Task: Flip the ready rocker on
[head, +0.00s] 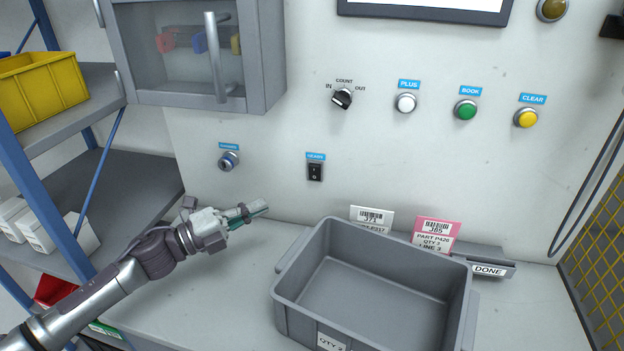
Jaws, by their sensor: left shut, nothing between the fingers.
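The black ready rocker (315,172) is set in the pale wall panel, under a small blue label that is hard to read. A white mark shows on its lower half. My left gripper (256,209) is shut and empty, in front of the wall panel, lower left of the rocker and apart from it. Its fingers point right and slightly up. My right gripper is not in view.
A blue-grey round control (228,161) sits left of the rocker. A count knob (342,98) and white (405,103), green (465,110) and yellow (526,118) buttons are higher up. A grey bin (290,299) stands on the bench. A cabinet (264,55) hangs upper left.

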